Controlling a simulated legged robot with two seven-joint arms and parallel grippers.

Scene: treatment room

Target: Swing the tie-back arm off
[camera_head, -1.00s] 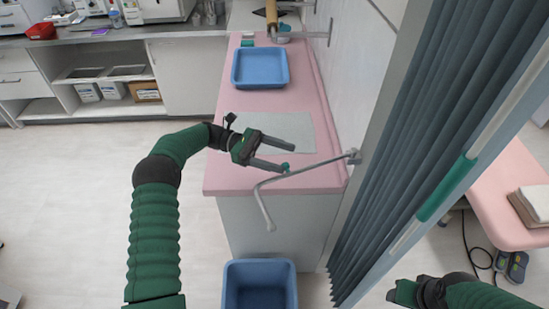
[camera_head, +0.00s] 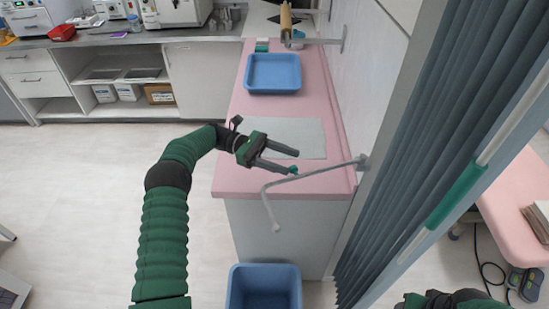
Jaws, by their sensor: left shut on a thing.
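The tie-back arm (camera_head: 318,169) is a thin grey bent rod. It reaches left from a bracket (camera_head: 361,163) by the folded curtain (camera_head: 425,140), over the pink counter's front end, and its free end hangs down past the front edge.
The pink counter (camera_head: 240,180) carries a blue tray (camera_head: 273,73) and a pale mat (camera_head: 312,135). A blue bin (camera_head: 263,287) stands on the floor below its front end. A pink couch (camera_head: 515,195) is beyond the curtain.

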